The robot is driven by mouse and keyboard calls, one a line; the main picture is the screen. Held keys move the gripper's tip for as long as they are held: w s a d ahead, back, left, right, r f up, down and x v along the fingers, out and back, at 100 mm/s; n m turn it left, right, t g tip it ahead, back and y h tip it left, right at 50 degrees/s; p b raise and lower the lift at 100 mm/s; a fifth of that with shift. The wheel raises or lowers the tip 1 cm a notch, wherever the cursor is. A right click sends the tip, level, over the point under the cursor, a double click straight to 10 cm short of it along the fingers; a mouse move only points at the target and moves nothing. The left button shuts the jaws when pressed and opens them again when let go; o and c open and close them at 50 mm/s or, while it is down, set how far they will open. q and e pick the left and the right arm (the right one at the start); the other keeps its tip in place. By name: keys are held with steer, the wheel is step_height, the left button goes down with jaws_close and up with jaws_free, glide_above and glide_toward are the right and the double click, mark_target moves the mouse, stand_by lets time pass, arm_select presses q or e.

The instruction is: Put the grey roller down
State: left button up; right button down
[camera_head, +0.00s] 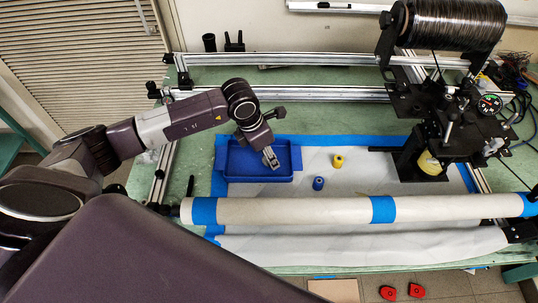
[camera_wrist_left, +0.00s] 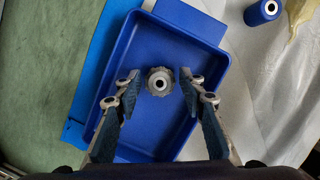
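The grey roller (camera_wrist_left: 159,81) stands on end in the blue tray (camera_wrist_left: 213,75), its round hole facing up. My left gripper (camera_wrist_left: 159,75) is open above the tray, with one finger on each side of the roller and a gap on both sides. In the head view my left gripper (camera_head: 271,160) reaches down into the tray (camera_head: 240,179), and the roller cannot be made out there. My right gripper is not in view.
A blue roller (camera_head: 318,183) and a yellow roller (camera_head: 338,161) stand right of the tray on the white sheet. A long white tube (camera_head: 290,210) lies across the front. A black machine (camera_head: 430,150) with a dark spool (camera_head: 450,22) is at the right.

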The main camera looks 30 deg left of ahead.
arm_select(q)
steer(key=b+v, duration=0.2)
steer(key=v, duration=0.9)
steer(key=shift+r, duration=0.2)
